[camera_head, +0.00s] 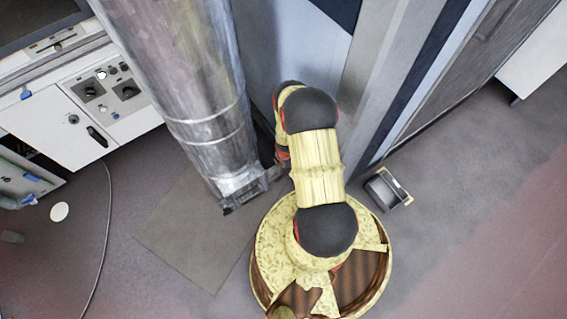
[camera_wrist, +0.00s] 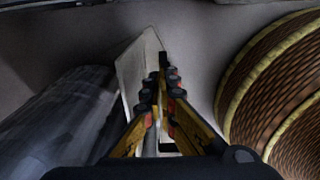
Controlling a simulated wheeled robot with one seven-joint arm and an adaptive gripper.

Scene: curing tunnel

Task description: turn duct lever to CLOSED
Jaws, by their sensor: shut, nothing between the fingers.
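The duct (camera_head: 196,90) is a thick silver metal pipe running from the top of the head view down to a bracket-like foot (camera_head: 240,185) near the floor. A dark grey cylinder on the left of the wrist view (camera_wrist: 62,120) looks like the same duct. My gripper (camera_wrist: 164,72) is shut and empty in the wrist view, its yellow and black fingers together, to the right of the cylinder.
A white control cabinet (camera_head: 75,120) with knobs stands at left. Tall grey panels (camera_head: 370,75) rise close behind my arm. A small dark open box (camera_head: 384,190) lies on the floor at right. A flat grey mat (camera_head: 180,235) lies below the duct.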

